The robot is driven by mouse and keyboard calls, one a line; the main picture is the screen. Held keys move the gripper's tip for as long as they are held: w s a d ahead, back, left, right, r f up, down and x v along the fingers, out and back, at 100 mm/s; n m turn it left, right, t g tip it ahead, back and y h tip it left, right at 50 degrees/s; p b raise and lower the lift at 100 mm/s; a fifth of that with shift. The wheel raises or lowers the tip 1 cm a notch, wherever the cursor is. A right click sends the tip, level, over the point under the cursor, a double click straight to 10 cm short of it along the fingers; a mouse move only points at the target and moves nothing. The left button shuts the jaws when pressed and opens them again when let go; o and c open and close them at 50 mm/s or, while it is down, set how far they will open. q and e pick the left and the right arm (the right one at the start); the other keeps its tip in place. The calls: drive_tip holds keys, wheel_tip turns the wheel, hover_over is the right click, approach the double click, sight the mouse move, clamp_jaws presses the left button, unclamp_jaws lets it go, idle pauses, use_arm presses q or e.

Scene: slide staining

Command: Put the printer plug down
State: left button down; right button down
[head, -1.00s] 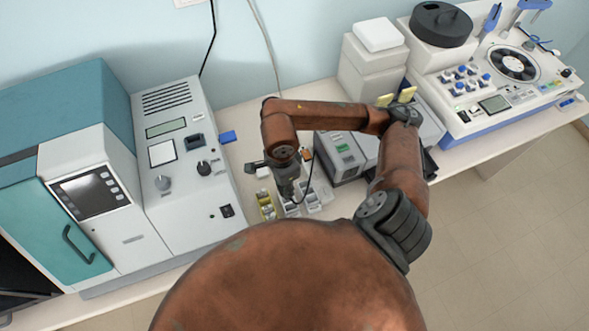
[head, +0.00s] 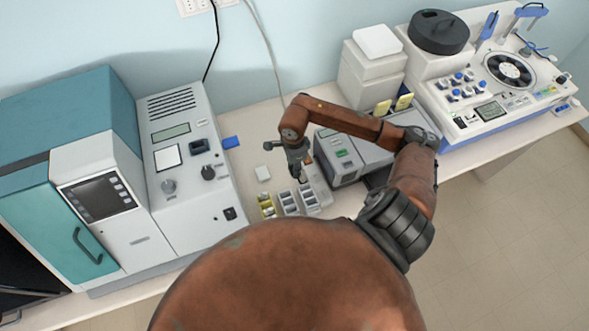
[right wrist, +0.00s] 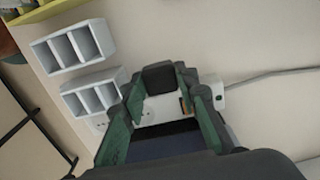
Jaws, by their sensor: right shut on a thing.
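My right gripper (head: 301,179) hangs pointing down over the bench, just left of the grey printer-like box (head: 345,152). In the right wrist view the gripper (right wrist: 160,84) is shut on a black block, the printer plug (right wrist: 158,78), held between the fingertips. Its prongs and cord cannot be made out. Below it a white socket strip (right wrist: 152,112) is partly hidden by the fingers; the strip also shows in the head view (head: 322,187). I cannot tell whether the plug touches it. My left gripper is not in view.
White slide racks (head: 289,203) and a yellow tray (head: 267,207) stand close to the gripper. The teal-white machine (head: 100,190) bounds the left, and white instruments stand right. A pale cable (right wrist: 265,76) leaves the strip. Bench behind is clear.

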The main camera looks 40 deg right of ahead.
drive_tip(key=shift+w+d+f, duration=0.1)
drive_tip(key=shift+d+f, duration=0.05)
drive_tip(key=shift+f, duration=0.1)
wheel_tip(320, 180, down, 3)
drive_tip(key=shift+w+d+f+p, duration=0.1)
drive_tip(key=shift+d+f+p, duration=0.1)
drive_tip(key=shift+p, duration=0.55)
drive_tip(key=shift+f+b, duration=0.65)
drive_tip(key=shift+b, duration=0.15)
drive_tip(key=c, duration=1.5)
unclamp_jaws()
drive_tip(key=shift+r, duration=0.1)
